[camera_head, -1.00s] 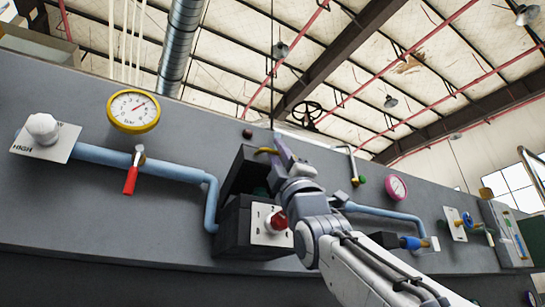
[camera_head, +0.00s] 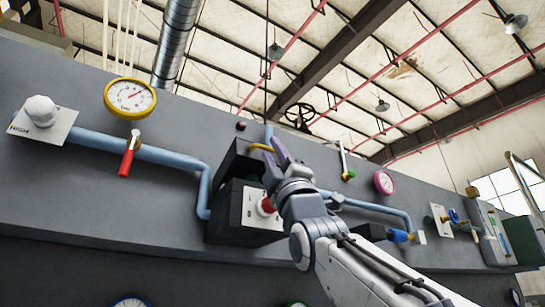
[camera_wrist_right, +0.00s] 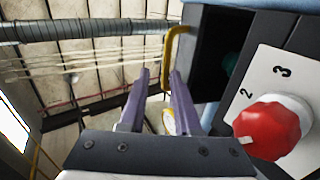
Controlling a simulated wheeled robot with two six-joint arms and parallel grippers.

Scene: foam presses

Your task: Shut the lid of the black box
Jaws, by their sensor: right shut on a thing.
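The black box (camera_head: 228,215) is mounted on the grey wall panel. Its front has a white numbered plate and a red knob (camera_wrist_right: 270,127). The black lid (camera_head: 235,165) is raised and tilted, leaving a dark gap above the box. A yellow handle (camera_head: 262,147) is on the lid and also shows in the right wrist view (camera_wrist_right: 171,55). My right gripper (camera_head: 279,150) is at this handle, its purple fingers shut on it. The fingers and wrist hide part of the lid and the box's right side. My left gripper is not in view.
A blue pipe (camera_head: 170,155) runs to the left of the box, with a red-handled valve (camera_head: 128,158) and a yellow gauge (camera_head: 130,98). A white knob (camera_head: 40,110) is at far left. A pink gauge (camera_head: 384,182) and more valves are to the right.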

